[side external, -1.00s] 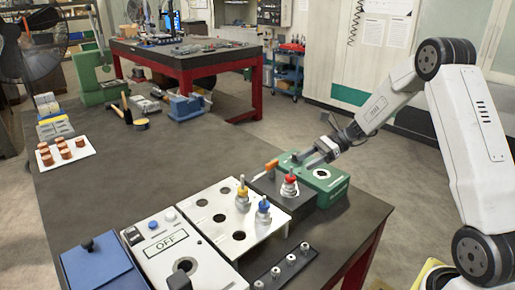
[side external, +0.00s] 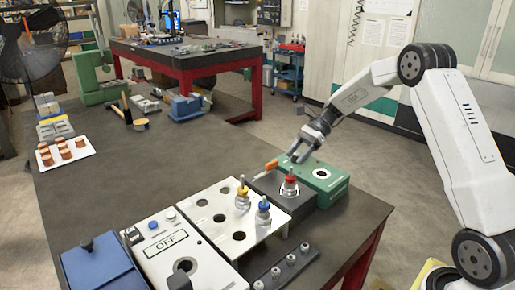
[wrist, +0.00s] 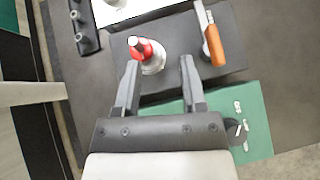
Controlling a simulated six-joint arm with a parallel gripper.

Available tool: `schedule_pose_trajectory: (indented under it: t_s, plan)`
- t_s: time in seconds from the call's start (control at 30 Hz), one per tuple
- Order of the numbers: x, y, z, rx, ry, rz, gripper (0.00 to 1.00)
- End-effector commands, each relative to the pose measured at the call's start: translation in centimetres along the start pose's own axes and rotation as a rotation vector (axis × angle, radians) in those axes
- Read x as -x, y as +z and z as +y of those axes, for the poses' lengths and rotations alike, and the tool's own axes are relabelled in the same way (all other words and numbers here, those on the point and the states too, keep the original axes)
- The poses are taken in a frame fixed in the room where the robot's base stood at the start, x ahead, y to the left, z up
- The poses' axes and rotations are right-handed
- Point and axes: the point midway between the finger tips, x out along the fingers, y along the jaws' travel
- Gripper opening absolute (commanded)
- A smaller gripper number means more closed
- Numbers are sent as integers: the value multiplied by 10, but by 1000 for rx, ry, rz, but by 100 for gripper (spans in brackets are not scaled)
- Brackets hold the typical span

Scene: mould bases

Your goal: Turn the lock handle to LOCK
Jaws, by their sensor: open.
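The lock handle (side external: 271,164) has an orange grip and sits at the far edge of a dark grey block (side external: 296,208). In the wrist view the lock handle (wrist: 215,46) shows a pale metal lever running up from its orange end. My gripper (side external: 296,159) is open and empty, above the block and just right of the handle. In the wrist view my gripper (wrist: 160,62) has both fingers spread, with the handle outside the right finger. A red-topped metal plug (side external: 290,184) stands on the block. The LOCK marking cannot be read.
A green block (side external: 325,184) adjoins the dark block. A white plate (side external: 212,239) with a yellow-topped plug (side external: 242,194) and a blue-topped plug (side external: 263,210) lies to the left. An OFF panel (side external: 158,268) is at the front. The table's middle left is clear.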

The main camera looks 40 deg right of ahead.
Motion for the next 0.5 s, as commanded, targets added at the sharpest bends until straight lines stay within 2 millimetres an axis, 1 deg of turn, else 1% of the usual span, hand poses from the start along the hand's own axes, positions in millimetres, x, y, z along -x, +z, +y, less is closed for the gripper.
schedule_pose_trajectory:
  t_s: [0.03, 0.3, 0.4, 0.5]
  plan:
    - [-1, 4, -9, 25, 24, 52, 53]
    - [6, 18, -51, 111, 96, 345, 53]
    - [10, 24, -62, 130, 99, 421, 53]
    - [12, 26, -69, 140, 99, 468, 53]
